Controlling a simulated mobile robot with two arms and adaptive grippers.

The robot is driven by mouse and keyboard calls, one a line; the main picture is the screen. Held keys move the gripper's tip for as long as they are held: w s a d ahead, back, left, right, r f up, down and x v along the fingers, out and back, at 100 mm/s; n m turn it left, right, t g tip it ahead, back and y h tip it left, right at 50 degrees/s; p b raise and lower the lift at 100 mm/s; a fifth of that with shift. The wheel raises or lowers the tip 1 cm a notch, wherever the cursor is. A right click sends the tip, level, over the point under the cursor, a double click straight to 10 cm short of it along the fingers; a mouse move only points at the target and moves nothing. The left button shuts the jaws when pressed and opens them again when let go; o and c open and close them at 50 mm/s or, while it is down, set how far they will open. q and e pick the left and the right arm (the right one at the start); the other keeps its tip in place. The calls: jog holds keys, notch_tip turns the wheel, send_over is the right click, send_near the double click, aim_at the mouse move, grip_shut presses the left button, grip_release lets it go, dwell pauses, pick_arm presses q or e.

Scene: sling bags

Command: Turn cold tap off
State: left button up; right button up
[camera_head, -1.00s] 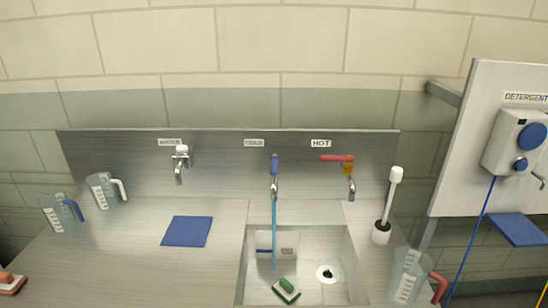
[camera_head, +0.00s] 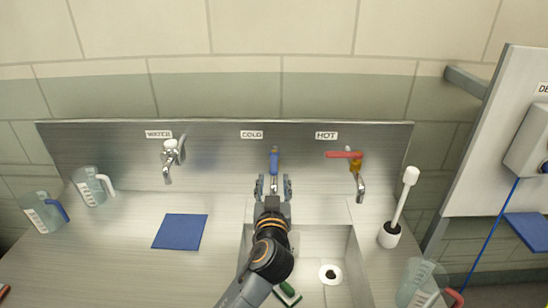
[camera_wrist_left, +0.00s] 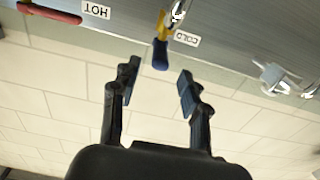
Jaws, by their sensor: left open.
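The cold tap (camera_head: 274,161), with a blue lever, is on the steel backsplash under the COLD label (camera_head: 252,135). My left gripper (camera_head: 273,187) is open in front of it, its two fingers either side of the tap in the picture. In the left wrist view, which is upside down, the blue lever (camera_wrist_left: 160,54) points toward the gap between the open fingers (camera_wrist_left: 157,80); nothing is held. The lever looks apart from both fingers. My arm hides the area below the spout, so I cannot see whether water runs. My right gripper is not in view.
The hot tap (camera_head: 347,156) with a red lever is to the right, the water tap (camera_head: 170,155) to the left. A white brush (camera_head: 399,208) stands right of the sink. Jugs (camera_head: 92,188) and a blue cloth (camera_head: 180,231) are on the left counter.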

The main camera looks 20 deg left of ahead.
aim_at(274, 174)
pick_arm(q)
jog(key=p+x, duration=0.1)
jog(key=x, duration=0.3)
jog(key=shift+r, duration=0.1)
jog(key=p+x, duration=0.1)
jog(key=x, duration=0.4)
jog(key=shift+w+a+f, duration=0.15)
jog(key=shift+w+f, duration=0.1)
jog(key=shift+w, duration=0.3)
jog(key=shift+w+f, duration=0.1)
jog(key=shift+w, duration=0.05)
grip_shut()
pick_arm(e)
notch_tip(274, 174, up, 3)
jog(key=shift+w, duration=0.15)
